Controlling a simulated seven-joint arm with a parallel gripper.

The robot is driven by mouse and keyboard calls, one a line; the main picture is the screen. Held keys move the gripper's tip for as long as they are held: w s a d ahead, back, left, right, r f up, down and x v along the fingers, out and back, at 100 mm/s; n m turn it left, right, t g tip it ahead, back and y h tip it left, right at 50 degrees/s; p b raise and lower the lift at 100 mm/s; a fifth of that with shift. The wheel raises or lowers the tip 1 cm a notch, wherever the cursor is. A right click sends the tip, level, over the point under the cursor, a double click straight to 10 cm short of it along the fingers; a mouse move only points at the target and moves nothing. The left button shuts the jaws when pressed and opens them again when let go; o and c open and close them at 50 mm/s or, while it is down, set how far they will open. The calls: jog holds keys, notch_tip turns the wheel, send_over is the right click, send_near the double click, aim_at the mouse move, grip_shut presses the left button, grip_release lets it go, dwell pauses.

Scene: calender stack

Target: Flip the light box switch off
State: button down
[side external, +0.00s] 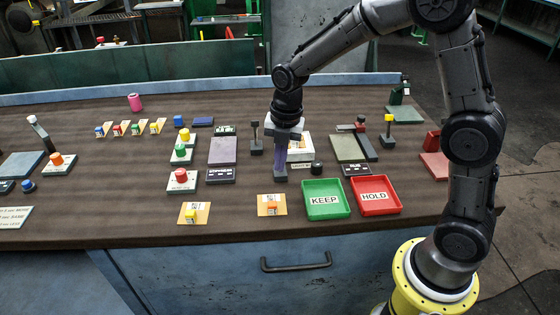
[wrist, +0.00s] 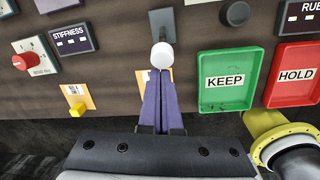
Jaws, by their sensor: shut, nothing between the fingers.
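A small switch with a dark base (wrist: 162,22), a short lever and a round white knob (wrist: 162,56) stands straight ahead of my fingers in the wrist view. In the side view its dark base (side external: 280,177) shows just below my fingers, and the knob cannot be made out. My gripper (wrist: 161,76) points down at the switch with its purple fingers together and empty. The fingertips appear at the knob; I cannot tell whether they touch it. My gripper (side external: 281,166) partly hides a white panel (side external: 303,146), which looks like the light box, in the side view.
A black knob (side external: 316,167) stands right of the switch. The green KEEP tray (side external: 327,212) and red HOLD tray (side external: 378,208) lie toward the front right. A yellow card (side external: 262,211) lies in front. A dark lever stand (side external: 255,148) and STIFFNESS box (side external: 220,176) are to the left.

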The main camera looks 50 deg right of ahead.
jog(key=shift+w+d, duration=0.1)
jog(key=shift+w+d+r+g+y, duration=0.1)
jog(key=shift+r+g+y, duration=0.05)
jog(key=shift+g+y, duration=0.15)
jog(key=shift+w+d+r, duration=0.1)
jog(key=shift+w+d, duration=0.05)
jog(key=shift+w+d+r+g+y, duration=0.15)
jog(key=shift+w+d+g+y, duration=0.2)
jog(key=shift+g+y, duration=0.25)
jog(key=w+d+g+y, duration=0.2)
jog(key=shift+w+d+r+g+y, duration=0.1)
jog(key=shift+r+g+y, duration=0.2)
jog(key=shift+g+y, duration=0.1)
jog(key=shift+w+d, duration=0.8)
jog(key=shift+w+d, duration=0.1)
jog(key=shift+d, duration=0.05)
